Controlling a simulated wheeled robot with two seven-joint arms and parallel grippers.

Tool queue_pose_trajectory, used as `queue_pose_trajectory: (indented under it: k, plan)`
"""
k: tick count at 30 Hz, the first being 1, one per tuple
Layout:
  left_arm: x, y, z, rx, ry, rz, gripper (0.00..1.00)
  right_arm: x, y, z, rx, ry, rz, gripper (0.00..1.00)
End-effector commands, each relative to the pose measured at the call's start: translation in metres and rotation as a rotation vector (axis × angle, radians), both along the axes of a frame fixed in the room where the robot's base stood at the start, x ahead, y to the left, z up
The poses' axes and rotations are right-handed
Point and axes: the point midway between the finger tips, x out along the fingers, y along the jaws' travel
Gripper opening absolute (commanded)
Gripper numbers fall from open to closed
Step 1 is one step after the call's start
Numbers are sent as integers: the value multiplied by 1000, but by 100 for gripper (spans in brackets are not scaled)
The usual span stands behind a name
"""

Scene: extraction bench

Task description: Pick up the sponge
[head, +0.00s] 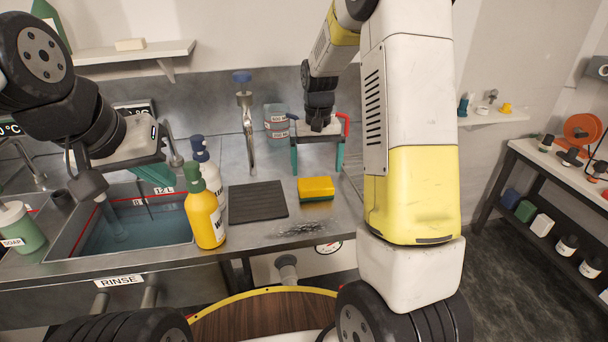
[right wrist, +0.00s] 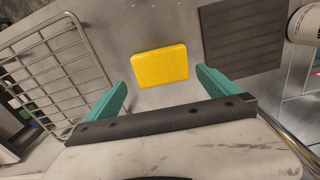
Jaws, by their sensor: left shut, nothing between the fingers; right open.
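The sponge (head: 316,188) is yellow on top with a green underside. It lies flat on the steel counter, right of a dark ribbed mat. In the right wrist view the sponge (right wrist: 160,66) shows its yellow face, ahead of and between the teal fingers. My right gripper (head: 317,172) is open and empty, behind and above the sponge in the head view; it also shows in the right wrist view (right wrist: 160,88). It does not appear to touch the sponge. My left gripper (head: 160,182) is shut and empty over the sink at the left.
A dark mat (head: 257,202) lies left of the sponge. A yellow bottle (head: 204,215) and a white bottle (head: 203,165) stand beside the sink (head: 72,245). A faucet (head: 247,130) rises behind the mat. A wire rack (right wrist: 55,70) is left in the right wrist view.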

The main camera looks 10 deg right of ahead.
Motion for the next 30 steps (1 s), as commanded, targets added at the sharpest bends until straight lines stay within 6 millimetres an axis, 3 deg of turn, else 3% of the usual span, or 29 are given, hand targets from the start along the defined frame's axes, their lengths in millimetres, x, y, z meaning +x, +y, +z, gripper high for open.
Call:
queue_pose_trajectory:
  k: [13,23,30]
  plan:
    - [0,0,0,0,0,0,0,-1,2,-60,0,2,0,100]
    - [0,0,0,0,0,0,0,-1,3,-67,1,-1,0,100]
    - [0,0,0,0,0,0,0,-1,3,-67,1,-1,0,53]
